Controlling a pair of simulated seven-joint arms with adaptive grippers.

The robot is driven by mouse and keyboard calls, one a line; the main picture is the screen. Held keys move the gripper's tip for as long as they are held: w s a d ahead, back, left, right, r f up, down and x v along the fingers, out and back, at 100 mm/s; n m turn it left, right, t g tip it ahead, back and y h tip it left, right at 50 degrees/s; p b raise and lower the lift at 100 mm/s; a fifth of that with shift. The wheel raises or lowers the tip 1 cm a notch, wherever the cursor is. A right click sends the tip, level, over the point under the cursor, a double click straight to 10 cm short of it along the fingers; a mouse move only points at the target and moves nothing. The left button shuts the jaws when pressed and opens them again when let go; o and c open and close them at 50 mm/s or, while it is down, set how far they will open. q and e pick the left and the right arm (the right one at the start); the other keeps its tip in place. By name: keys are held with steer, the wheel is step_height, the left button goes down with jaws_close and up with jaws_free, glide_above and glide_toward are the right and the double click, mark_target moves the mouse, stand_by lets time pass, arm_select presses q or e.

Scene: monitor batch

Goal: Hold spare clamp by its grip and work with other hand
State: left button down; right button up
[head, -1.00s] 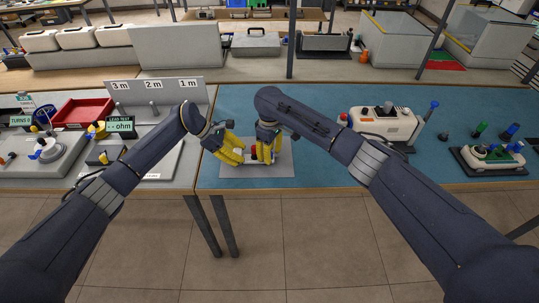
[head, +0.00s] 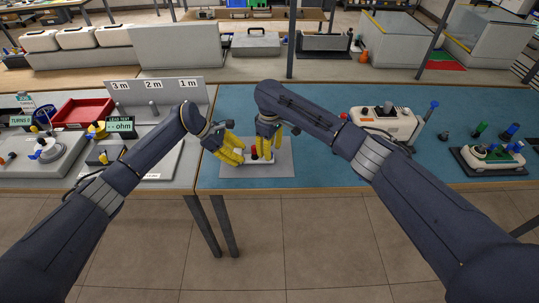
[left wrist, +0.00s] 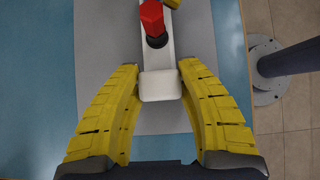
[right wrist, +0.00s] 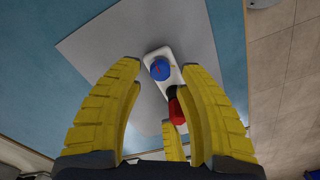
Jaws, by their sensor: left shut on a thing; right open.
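The spare clamp, a slim white body (head: 262,161) with a red knob (left wrist: 152,20) and a blue knob (right wrist: 160,69), lies over a grey mat (head: 282,168) on the blue bench. My left gripper (left wrist: 160,72) is shut on its white end block (left wrist: 161,86), with one yellow finger on each side. In the head view my left gripper (head: 232,155) comes to the clamp from the left. My right gripper (head: 267,142) is open and empty above the clamp.
A white machine (head: 385,125) and a white fixture with coloured knobs (head: 492,157) stand to the right on the blue bench. A red tray (head: 83,111) and a lead test station (head: 120,125) are on the left bench. The bench between mat and machine is mostly clear.

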stand_by(0.4)
steer(key=shift+f, duration=1.15)
jaws_close()
